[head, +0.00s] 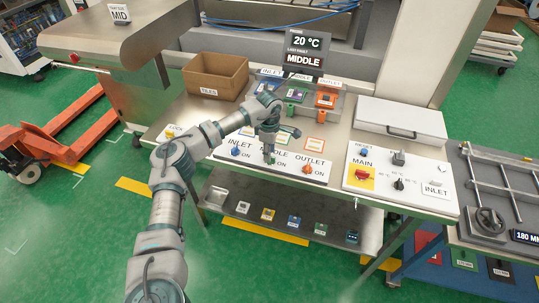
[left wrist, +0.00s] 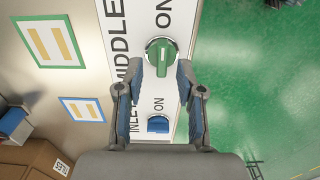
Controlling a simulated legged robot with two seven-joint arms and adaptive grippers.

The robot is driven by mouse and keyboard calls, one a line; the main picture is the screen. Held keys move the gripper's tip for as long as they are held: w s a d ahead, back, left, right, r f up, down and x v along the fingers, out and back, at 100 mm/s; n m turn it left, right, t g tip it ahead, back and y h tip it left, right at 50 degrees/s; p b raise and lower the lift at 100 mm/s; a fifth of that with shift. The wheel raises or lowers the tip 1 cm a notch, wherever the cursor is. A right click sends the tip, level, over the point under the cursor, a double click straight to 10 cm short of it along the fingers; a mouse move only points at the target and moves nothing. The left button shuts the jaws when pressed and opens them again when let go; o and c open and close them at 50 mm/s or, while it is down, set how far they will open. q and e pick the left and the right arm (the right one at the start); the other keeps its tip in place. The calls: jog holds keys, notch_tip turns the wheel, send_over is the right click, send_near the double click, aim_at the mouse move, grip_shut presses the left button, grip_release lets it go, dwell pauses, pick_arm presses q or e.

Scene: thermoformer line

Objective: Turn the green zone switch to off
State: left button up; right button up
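The green zone switch (left wrist: 160,57) is a round knob with a ridge and a white mark, on the white panel strip (left wrist: 190,60) by the word MIDDLE. In the left wrist view its ridge runs up and down the picture, in line with the ON label (left wrist: 163,18) above it. My left gripper (left wrist: 160,70) is open, its fingertips on either side of the knob's near part with gaps showing; I cannot tell whether they touch it. In the head view my left gripper (head: 269,154) points down at the panel's middle and mostly hides the green switch. My right gripper is out of view.
A cardboard box (head: 215,75), colored blocks and a display (head: 304,42) stand behind. A main control panel (head: 398,176) is at the right.

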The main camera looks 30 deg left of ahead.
pick_arm(q)
jog(key=shift+f, duration=0.8)
jog(key=shift+d+f, duration=0.1)
jog(key=shift+d, duration=0.15)
jog(key=shift+c, duration=0.2)
grip_shut()
jog(key=shift+a, duration=0.1)
